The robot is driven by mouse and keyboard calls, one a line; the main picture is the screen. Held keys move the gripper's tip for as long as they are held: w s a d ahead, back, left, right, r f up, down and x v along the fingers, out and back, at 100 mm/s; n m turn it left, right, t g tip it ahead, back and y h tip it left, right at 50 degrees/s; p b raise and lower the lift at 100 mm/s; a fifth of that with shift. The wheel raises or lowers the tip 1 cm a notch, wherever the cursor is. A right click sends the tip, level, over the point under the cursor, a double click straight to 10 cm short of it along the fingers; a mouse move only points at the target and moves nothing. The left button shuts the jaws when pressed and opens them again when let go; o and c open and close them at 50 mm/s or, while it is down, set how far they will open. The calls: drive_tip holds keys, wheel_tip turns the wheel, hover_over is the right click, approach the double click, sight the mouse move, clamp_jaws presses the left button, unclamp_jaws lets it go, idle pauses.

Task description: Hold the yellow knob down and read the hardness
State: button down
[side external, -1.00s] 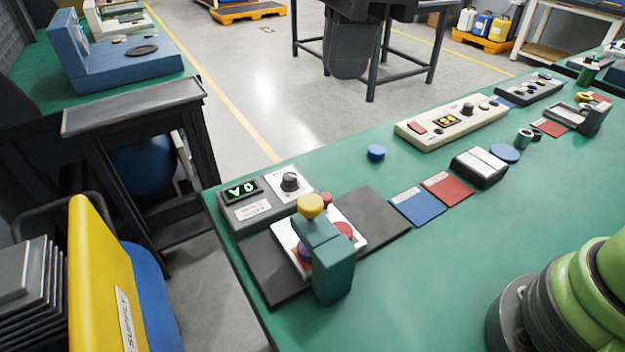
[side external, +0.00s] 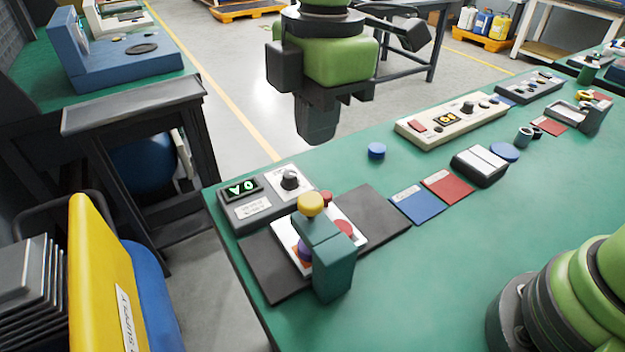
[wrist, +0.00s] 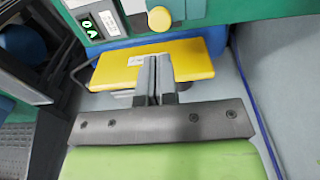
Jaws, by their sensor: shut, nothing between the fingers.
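The yellow knob (side external: 311,204) tops a teal stand (side external: 332,262) on a dark base mat (side external: 382,212). A purple piece (side external: 304,249) shows partly behind the stand, on a white plate. A grey readout box (side external: 258,208) behind it has a small lit green display (side external: 242,188); its characters include a 0, but the reading is unclear. My gripper (side external: 317,138) is shut and empty, pointing down, well above and behind the knob and apart from it. In the wrist view, the shut fingers (wrist: 154,80) are in front of a yellow panel (wrist: 195,58).
Red knobs (side external: 344,228) sit beside the stand. Blue (side external: 417,206) and red (side external: 447,186) pads, a blue disc (side external: 376,151) and a cream control box (side external: 452,122) lie to the right. A yellow panel (side external: 100,275) stands at left.

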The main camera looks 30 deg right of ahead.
sight(312, 200)
drive_tip(key=f, duration=0.8)
drive_tip(key=shift+a+f, duration=0.2)
drive_tip(key=shift+f, duration=0.2)
wheel_tip(312, 200, down, 2)
drive_tip(key=shift+f, duration=0.1)
drive_tip(key=shift+s+a+f, duration=0.1)
idle(1.8)
wheel_tip(312, 200, up, 15)
drive_tip(key=shift+d, duration=0.4)
